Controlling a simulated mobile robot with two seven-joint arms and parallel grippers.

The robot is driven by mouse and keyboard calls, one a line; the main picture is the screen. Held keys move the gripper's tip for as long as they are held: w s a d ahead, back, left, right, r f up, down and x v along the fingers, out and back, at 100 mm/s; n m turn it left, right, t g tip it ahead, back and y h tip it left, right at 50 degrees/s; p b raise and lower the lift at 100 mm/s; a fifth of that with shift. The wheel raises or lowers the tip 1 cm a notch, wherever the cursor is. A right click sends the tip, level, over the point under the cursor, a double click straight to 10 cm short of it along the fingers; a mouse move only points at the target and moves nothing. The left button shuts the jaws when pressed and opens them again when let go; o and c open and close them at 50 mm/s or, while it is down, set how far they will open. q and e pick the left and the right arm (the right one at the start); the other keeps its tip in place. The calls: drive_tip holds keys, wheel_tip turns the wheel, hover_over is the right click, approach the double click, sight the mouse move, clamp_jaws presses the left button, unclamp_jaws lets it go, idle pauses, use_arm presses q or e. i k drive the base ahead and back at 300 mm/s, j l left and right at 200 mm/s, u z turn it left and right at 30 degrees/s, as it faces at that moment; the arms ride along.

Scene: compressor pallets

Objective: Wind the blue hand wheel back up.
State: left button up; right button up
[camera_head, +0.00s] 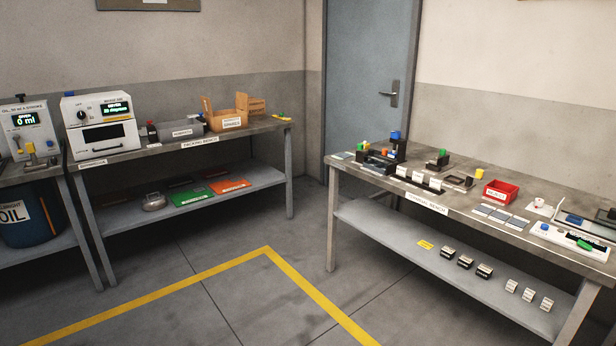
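No part with the clear shape of a hand wheel can be made out at this distance. A small blue part (395,135) sits on top of a dark upright device (398,150) at the back left of the right-hand bench. I cannot tell whether it is the blue hand wheel, nor how far it is wound. Neither of my grippers is in view.
The right-hand bench (345,172) also carries a red bin (500,191) and several small fixtures. The packing bench (255,128) at left holds an oven (101,125) and cartons. Open floor with a yellow line (180,291) lies between the benches. A blue-grey door (368,65) is behind.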

sight(395, 133)
drive_tip(key=i+z, duration=0.15)
drive_tip(key=i, duration=0.45)
drive_tip(key=i+j+z, duration=0.1)
drive_tip(key=i, duration=0.45)
drive_tip(key=i+j+z, duration=0.15)
drive_tip(key=i+z, duration=0.25)
drive_tip(key=i+j+z, duration=0.2)
drive_tip(key=z, duration=0.15)
drive_tip(key=i+j+z, duration=0.55)
drive_tip(key=j+z, duration=0.25)
drive_tip(key=l, duration=0.1)
